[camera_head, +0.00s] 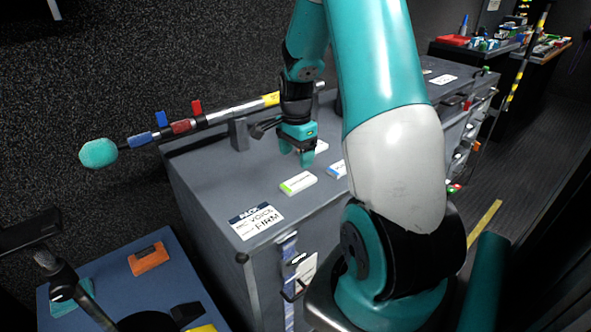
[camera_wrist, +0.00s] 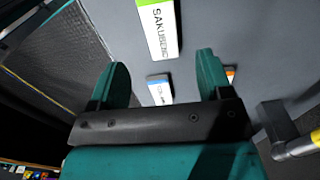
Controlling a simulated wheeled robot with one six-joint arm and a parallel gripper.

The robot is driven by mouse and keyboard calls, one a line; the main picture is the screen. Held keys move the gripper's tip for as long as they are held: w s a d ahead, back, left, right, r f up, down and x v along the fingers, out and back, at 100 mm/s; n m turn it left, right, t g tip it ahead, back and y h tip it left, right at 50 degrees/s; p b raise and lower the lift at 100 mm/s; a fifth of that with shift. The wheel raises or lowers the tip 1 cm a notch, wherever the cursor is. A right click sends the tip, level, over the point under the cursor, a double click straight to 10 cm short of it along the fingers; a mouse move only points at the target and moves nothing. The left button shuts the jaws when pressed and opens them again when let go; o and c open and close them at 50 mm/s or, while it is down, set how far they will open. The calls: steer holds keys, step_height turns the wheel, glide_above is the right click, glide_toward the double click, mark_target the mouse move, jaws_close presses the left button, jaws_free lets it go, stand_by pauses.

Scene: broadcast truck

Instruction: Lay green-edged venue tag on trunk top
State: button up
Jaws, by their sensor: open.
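The green-edged venue tag (camera_head: 298,183) is a small white block with a green end. It lies flat on the grey top of the long trunk-like case (camera_head: 215,178), near its front edge. In the wrist view the tag (camera_wrist: 160,32) shows dark lettering reading "SAKU…" and lies ahead of the fingertips, not between them. My gripper (camera_head: 305,160) is open and empty, pointing down over the case top just behind the tag. Both its fingers show in the wrist view (camera_wrist: 163,75). Nothing touches the tag that I can see.
A blue-edged tag (camera_head: 336,170) lies right of the green one; an orange-edged tag (camera_wrist: 230,72) is by my right finger in the wrist view. A boom pole (camera_head: 215,117) runs along the back edge. A "VOICE FIRM" sign (camera_head: 256,220) lies at the near corner.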

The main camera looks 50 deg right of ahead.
steer(key=a+r+n+y, duration=0.1)
steer(key=a+r+n, duration=0.3)
steer(key=a, duration=0.3)
steer(key=a+r+n+t, duration=0.1)
steer(key=a+r+n, duration=0.2)
steer(key=a+n, duration=0.35)
steer(key=a+r+n+y, duration=0.1)
steer(key=a+r+n, duration=0.25)
steer(key=a, duration=0.55)
steer(key=s+a+r+n+g+y, duration=0.1)
steer(key=s+a+r+n, duration=0.3)
steer(key=s+a+n, duration=1)
steer(key=shift+s+a+r+y, duration=0.2)
steer(key=shift+s+a+y, duration=0.25)
steer(key=shift+a+y, duration=0.2)
